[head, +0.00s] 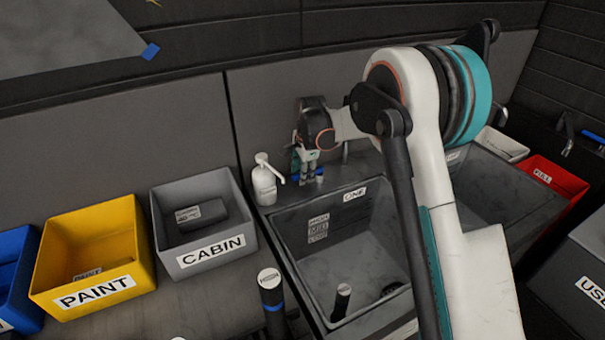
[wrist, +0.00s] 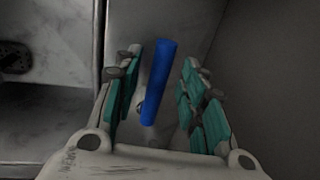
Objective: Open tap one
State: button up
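The sink labelled ONE (head: 350,240) is in the middle of the head view. At its back edge, a small blue part (head: 319,174) shows beside my gripper (head: 308,165). In the wrist view a blue bar, which looks like the tap's lever (wrist: 160,80), stands slightly tilted between the fingers of my gripper (wrist: 162,62). The fingers are open, with gaps on both sides of the lever, so they are around it and not shut on it. The rest of the tap is mostly hidden by my gripper and arm.
A white pump bottle (head: 265,182) stands just left of my gripper. Grey CABIN (head: 210,250) and yellow PAINT (head: 95,290) bins are on the counter further left. A dark bottle (head: 271,300) stands at the front, and another (head: 341,302) is in the sink. The wall is close behind.

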jog(key=shift+f, duration=0.1)
jog(key=shift+c, duration=0.3)
grip_shut()
jog(key=shift+s, duration=0.1)
jog(key=n, duration=0.1)
jog(key=s+d+n, duration=0.1)
jog(key=n, duration=0.1)
jog(key=shift+s+d+n+y, duration=0.2)
jog(key=shift+s+n+y, duration=0.1)
jog(key=shift+n, duration=0.1)
jog(key=n, duration=0.1)
jog(key=s+d+n, duration=0.1)
jog(key=shift+d+n+g, duration=0.1)
jog(key=shift+n+g, duration=0.2)
jog(key=shift+g, duration=0.1)
jog(key=n, duration=0.1)
jog(key=d+n, duration=0.1)
jog(key=n, duration=0.1)
jog(key=shift+s+d+g+y, duration=0.25)
jog(key=shift+d+g+y, duration=0.05)
jog(key=shift+d, duration=0.1)
jog(key=shift+s+d+n, duration=0.1)
jog(key=shift+d+n, duration=0.3)
jog(key=shift+n, duration=0.45)
jog(key=shift+d+n, duration=0.4)
jog(key=shift+n, duration=0.45)
jog(key=shift+g, duration=0.3)
